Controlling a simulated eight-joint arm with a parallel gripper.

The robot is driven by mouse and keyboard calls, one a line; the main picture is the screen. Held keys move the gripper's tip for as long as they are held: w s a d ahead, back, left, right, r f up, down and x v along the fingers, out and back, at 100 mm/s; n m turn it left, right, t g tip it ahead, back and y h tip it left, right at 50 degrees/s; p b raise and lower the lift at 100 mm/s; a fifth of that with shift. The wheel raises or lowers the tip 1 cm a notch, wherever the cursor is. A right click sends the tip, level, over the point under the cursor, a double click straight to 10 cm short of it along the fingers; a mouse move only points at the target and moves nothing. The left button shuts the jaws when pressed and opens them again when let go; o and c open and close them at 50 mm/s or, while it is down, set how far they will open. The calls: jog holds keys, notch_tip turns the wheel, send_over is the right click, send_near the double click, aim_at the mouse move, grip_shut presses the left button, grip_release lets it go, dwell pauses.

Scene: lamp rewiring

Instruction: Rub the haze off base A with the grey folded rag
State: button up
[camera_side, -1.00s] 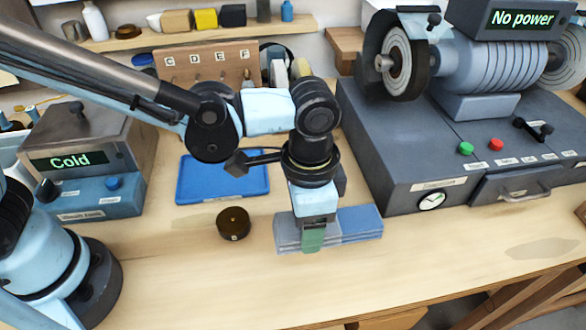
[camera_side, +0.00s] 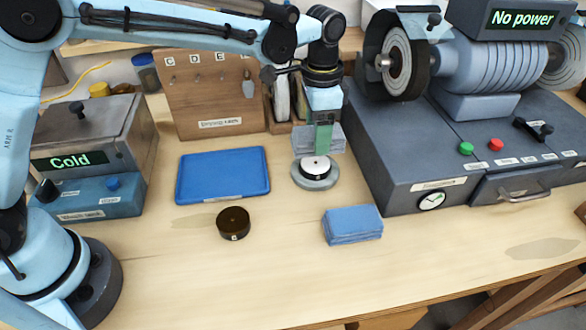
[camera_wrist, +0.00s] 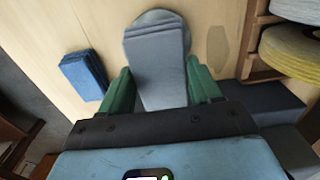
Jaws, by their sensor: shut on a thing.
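My gripper (camera_side: 322,146) is shut on the grey folded rag (camera_side: 305,137). In the side view the rag hangs just behind and above a round base (camera_side: 315,164) with a pale top and a dark side. I cannot tell if they touch. This base sits on a grey round pad (camera_side: 315,183). In the wrist view the grey rag (camera_wrist: 155,65) lies between my green fingers and hides most of what is under it; a grey rounded edge (camera_wrist: 156,16) shows past it. A dark brown round base (camera_side: 233,219) stands on the bench; its small label is unreadable.
A blue folded cloth (camera_side: 352,225) lies front right of the pad. A blue tray (camera_side: 222,175) lies left. The grey machine housing (camera_side: 405,160) rises close on the right, and a wooden tool board (camera_side: 205,100) stands behind.

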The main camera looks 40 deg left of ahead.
jog(key=shift+f, duration=0.65)
